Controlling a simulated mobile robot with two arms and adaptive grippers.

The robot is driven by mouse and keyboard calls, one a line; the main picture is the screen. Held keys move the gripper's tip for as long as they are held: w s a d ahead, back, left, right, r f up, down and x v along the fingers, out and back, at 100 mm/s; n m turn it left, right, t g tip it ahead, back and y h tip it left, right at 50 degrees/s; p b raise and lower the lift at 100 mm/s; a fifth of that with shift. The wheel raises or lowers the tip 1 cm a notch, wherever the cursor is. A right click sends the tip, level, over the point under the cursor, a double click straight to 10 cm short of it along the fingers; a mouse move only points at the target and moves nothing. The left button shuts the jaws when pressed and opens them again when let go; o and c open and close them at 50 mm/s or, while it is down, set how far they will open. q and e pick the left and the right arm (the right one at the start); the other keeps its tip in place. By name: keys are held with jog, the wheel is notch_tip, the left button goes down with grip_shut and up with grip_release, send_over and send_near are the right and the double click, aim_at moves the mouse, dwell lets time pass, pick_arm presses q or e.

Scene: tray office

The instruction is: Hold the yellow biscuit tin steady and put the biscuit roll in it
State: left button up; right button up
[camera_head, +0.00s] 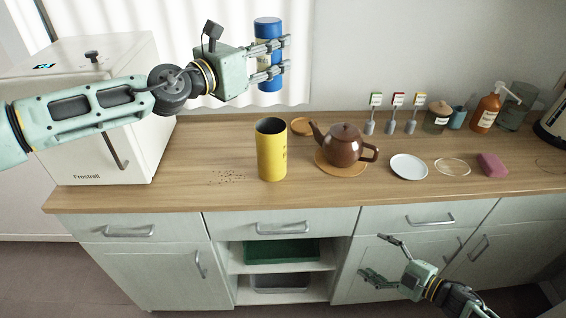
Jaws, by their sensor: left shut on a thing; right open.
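The yellow biscuit tin (271,150) stands upright on the wooden counter, open at the top with a dark inside. My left gripper (278,57) is shut on the blue biscuit roll (268,30). It holds the roll upright in the air, above the tin and seemingly a little behind it or well above its mouth; the exact depth is hard to tell. My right gripper (371,258) is open and empty, low in front of the cabinet doors, away from the tin.
A brown teapot (342,145) on a round wooden mat (327,168) stands right of the tin. Crumbs (228,177) lie left of the tin. A white fridge (85,120) stands left, a white plate (408,167) right.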

aim_at(277, 154)
jog(key=w+r+n+t+y, duration=0.1)
jog(key=w+r+y, duration=0.2)
jog(key=r, duration=1.1)
jog(key=w+r+n+t+y, duration=0.1)
jog(key=w+r+n+y, duration=0.15)
jog(key=r, duration=1.05)
jog(key=w+a+m+t+h, duration=0.1)
jog(key=w+a+m+h, duration=0.1)
jog(key=a+m, duration=0.3)
jog(key=w+a+f+m+t+h, duration=0.1)
jog(key=w+a+m+h, duration=0.2)
jog(key=a, duration=0.9)
jog(key=w+a+m+t+h, duration=0.1)
jog(key=w+a+m+h, duration=0.1)
jog(key=a+m, duration=0.6)
jog(key=shift+w+a+f+m+h, duration=0.25)
jog(key=shift+w+a+m+h, duration=0.1)
jog(key=shift+a+h, duration=0.35)
pick_arm(q)
jog(key=shift+r, duration=0.1)
pick_arm(e)
jog(key=shift+w, duration=0.2)
jog(key=x, duration=0.7)
